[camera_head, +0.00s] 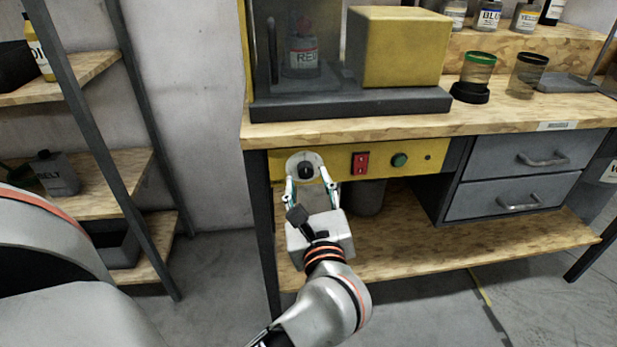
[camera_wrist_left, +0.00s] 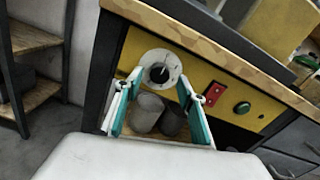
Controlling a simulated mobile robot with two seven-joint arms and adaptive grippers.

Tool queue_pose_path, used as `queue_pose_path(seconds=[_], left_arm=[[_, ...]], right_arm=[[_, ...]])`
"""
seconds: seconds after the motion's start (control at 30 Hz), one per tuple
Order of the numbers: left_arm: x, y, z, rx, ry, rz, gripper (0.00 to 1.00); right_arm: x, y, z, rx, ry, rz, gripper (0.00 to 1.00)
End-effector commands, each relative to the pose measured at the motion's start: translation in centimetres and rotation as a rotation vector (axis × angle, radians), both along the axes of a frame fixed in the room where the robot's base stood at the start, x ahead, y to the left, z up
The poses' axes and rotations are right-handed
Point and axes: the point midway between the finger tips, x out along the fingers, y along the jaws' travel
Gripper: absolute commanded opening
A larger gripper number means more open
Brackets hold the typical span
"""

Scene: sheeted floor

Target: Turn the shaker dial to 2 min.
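The shaker dial is a black knob (camera_head: 305,170) on a round white plate, set in the yellow panel under the bench top. In the left wrist view the knob (camera_wrist_left: 158,73) and its plate sit just beyond my fingertips; the markings are too small to read. My left gripper (camera_head: 309,182) is open in front of the dial, its two fingers apart on either side of the knob. In the left wrist view the fingers (camera_wrist_left: 161,87) have nothing between them, and I cannot tell if they touch the plate. My right gripper is not in view.
A red switch (camera_head: 360,163) and a green button (camera_head: 399,160) sit right of the dial. The shaker (camera_head: 400,50) with a RED bottle (camera_head: 303,55) stands above. Drawers (camera_head: 520,165) are at right, a shelf rack (camera_head: 90,195) at left. Grey containers (camera_wrist_left: 147,112) stand beneath the panel.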

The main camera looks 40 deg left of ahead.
Motion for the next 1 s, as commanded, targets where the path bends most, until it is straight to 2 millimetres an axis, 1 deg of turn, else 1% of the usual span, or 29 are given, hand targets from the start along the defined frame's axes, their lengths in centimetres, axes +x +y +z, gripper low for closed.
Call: queue_pose_path(seconds=[0.1,0.2,0.53,0.57,0.6,0.7,1.0], left_arm=[[1.0,1.2,-0.1,0.003,0.001,0.0,0.4],[1.5,1.7,-0.1,0.003,0.002,-0.001,0.4],[1.7,2.0,0.0,0.001,0.001,-0.001,0.4],[1.7,2.0,0.0,0.001,0.002,0.0,0.35],[1.7,2.0,0.0,0.001,0.002,0.0,0.24],[1.7,2.0,0.0,0.002,0.002,0.0,0.01],[1.7,2.0,0.1,0.012,0.013,0.0,0.01]], right_arm=[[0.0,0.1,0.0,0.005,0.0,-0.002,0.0],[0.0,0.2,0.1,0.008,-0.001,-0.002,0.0],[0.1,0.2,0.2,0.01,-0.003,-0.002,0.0],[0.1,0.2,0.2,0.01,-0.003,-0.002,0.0],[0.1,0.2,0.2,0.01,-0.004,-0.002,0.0],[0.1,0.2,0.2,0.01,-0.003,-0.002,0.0],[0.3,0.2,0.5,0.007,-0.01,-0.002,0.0]])
